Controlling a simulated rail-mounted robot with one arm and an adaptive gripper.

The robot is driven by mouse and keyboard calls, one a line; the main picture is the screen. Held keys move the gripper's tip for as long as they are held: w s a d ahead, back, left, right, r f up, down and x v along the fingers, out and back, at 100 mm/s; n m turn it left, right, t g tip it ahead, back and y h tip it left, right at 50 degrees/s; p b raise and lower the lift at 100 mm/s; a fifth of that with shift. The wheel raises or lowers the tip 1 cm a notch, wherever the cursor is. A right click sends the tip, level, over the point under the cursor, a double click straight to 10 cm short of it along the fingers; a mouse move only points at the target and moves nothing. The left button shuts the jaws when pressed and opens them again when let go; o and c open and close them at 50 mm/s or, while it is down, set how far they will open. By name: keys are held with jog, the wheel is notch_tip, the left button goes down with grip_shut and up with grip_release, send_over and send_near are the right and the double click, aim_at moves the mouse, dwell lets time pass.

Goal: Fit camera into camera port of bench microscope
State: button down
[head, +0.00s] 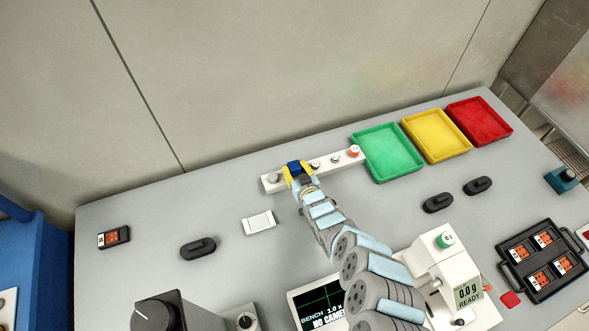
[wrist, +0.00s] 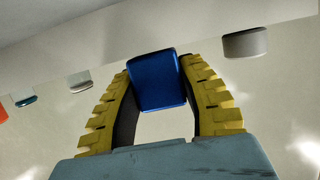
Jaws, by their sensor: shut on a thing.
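My gripper (head: 298,173) is at the white rack bar (head: 330,165) at the back of the bench, its yellow fingers shut on a blue block (head: 294,165). In the wrist view the blue block (wrist: 157,82) sits between both finger pads (wrist: 157,70). It may be the camera; no lens or marking shows. I cannot tell whether it touches the bar. A screen (head: 322,304) at the bottom reads "BENCH 1.0" and "NO CAMERA", partly hidden by my arm. A pale piece with a round dark top (head: 245,321) stands beside it, cut by the frame. I cannot make out the camera port.
Green (head: 388,153), yellow (head: 437,137) and red (head: 479,122) trays lie right of the bar. A white device (head: 440,255) reading "READY" stands beside my arm. A black knobbed box (head: 165,311) is front left. The left middle has free room around a white pad (head: 259,222).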

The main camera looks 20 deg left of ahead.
aim_at(294, 167)
jog(key=shift+r, duration=0.5)
jog(key=r, duration=0.1)
jog(key=r+p, duration=0.1)
jog(key=r, duration=0.1)
jog(key=shift+s+r+p, duration=0.1)
jog(key=shift+s+p, duration=0.2)
jog(key=s+a+r+p, duration=0.2)
jog(key=s+r+p, duration=0.6)
jog(key=s+p, duration=0.5)
jog(key=shift+a+r+p, duration=0.25)
jog(key=shift+r+p, duration=0.1)
jog(key=shift+p, duration=0.65)
jog(key=shift+a, duration=0.1)
